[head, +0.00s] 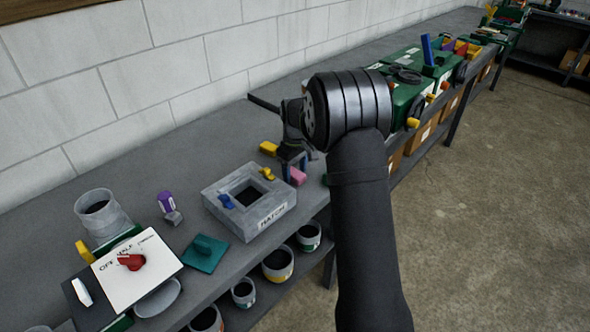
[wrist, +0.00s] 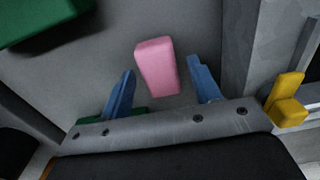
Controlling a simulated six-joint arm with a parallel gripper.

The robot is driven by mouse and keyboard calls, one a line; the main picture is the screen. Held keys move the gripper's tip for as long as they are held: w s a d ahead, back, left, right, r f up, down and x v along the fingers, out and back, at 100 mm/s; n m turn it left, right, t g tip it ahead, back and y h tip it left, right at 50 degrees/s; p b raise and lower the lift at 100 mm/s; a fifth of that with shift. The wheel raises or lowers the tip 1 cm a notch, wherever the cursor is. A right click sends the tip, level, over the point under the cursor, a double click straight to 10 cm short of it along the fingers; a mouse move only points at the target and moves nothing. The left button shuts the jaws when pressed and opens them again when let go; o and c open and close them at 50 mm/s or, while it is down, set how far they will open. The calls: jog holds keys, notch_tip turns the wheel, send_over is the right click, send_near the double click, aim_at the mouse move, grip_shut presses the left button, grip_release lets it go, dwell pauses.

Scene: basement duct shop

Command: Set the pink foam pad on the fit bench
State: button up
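The pink foam pad (head: 298,176) shows as a small patch at my gripper, on the long grey bench (head: 130,178). In the wrist view the whole pad (wrist: 156,66) shows as a pink block between my two blue fingers, with a gap on each side. My gripper (head: 294,168) is open around the pad and low over the bench. In the wrist view the fingers (wrist: 162,70) do not touch the pad. No label marks which surface is the fit bench.
Green cases (head: 408,92) stand to the right. Left are a teal block (head: 204,254), a purple-topped piece (head: 166,202) and a white panel (head: 137,268).

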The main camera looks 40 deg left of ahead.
aim_at(295, 173)
notch_tip(295, 173, up, 12)
jog(key=shift+r, duration=0.2)
dwell(0.5)
notch_tip(295, 173, down, 12)
jog(key=shift+r, duration=1.9)
jog(key=shift+f, duration=0.15)
